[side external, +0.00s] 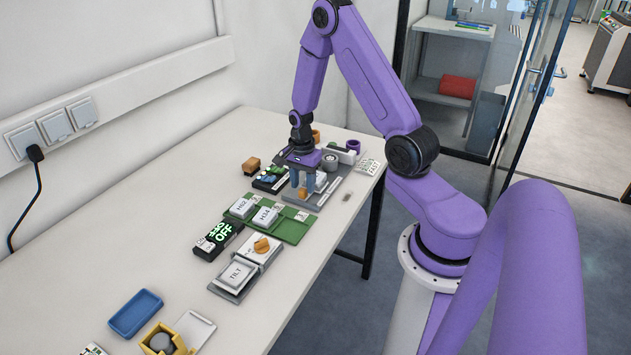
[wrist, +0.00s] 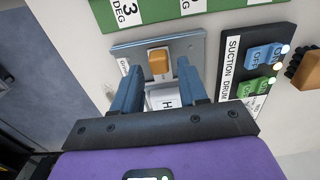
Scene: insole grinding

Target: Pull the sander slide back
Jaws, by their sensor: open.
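My gripper (side external: 302,192) points down with its two blue-grey fingers apart, over a grey plate (side external: 318,203) at the far part of the table. In the wrist view, my gripper (wrist: 156,68) has an orange-tan knob (wrist: 159,62) showing between its fingers. The knob stands on a pale block on a grey metal plate (wrist: 196,46). A white label with a partly hidden "H" (wrist: 166,101) lies nearer my palm. I see no finger closed on the knob; contact cannot be told. No visible label names the sander slide, and the fingers partly hide this fixture.
A black "SUCTION DRUM" panel (wrist: 236,62) with blue and green buttons stands close on the right in the wrist view. A green board (side external: 290,229), an orange-knobbed unit (side external: 262,246) and a blue tray (side external: 135,313) lie nearer the camera. The table's right edge is close.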

